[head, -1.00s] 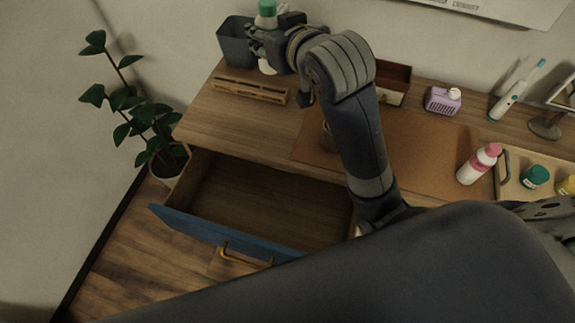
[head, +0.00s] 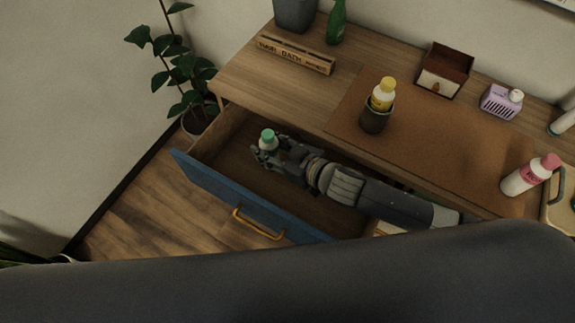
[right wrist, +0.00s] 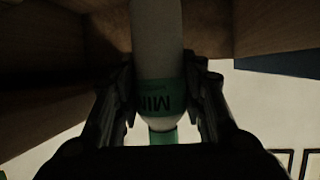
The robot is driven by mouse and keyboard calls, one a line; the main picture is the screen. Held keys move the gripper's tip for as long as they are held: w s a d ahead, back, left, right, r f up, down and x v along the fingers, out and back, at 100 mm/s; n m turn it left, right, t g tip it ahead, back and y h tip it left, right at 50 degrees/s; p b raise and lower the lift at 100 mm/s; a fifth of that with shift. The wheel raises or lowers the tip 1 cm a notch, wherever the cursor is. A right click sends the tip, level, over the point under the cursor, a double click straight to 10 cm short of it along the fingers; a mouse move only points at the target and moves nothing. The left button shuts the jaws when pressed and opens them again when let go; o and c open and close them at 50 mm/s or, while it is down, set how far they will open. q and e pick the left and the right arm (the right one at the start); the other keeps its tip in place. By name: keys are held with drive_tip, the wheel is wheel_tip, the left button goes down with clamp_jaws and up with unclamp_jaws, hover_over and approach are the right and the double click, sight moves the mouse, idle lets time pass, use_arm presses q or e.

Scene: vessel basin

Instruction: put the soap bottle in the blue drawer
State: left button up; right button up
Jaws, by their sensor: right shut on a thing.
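The soap bottle, white with a green cap (head: 268,138), is upright or nearly so over the left part of the open drawer. In the right wrist view its white body and green label (right wrist: 158,96) sit between the fingers. My right gripper (head: 266,154) is shut on it, reaching in from the right over the drawer. The blue drawer (head: 220,188) is pulled out, with its wooden inside showing. I cannot tell whether the bottle touches the drawer floor. My left gripper is not in view.
The desk (head: 250,85) bears a dark bin (head: 295,14), a green bottle (head: 337,24), a wooden rack (head: 296,54), a yellow-capped bottle (head: 384,94) in a dark cup (head: 375,120), a small box (head: 443,72), a lilac basket (head: 500,101) and a pink-capped bottle (head: 530,176). A plant (head: 185,75) stands left.

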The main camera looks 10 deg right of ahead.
wheel_tip(320, 180, down, 4)
wheel_tip(320, 180, down, 3)
drive_tip(key=shift+f+b, duration=0.15)
drive_tip(key=shift+b, duration=0.3)
drive_tip(key=shift+f, duration=0.25)
drive_tip(key=shift+f, duration=0.15)
drive_tip(key=shift+f, duration=0.15)
drive_tip(key=o, duration=1.2)
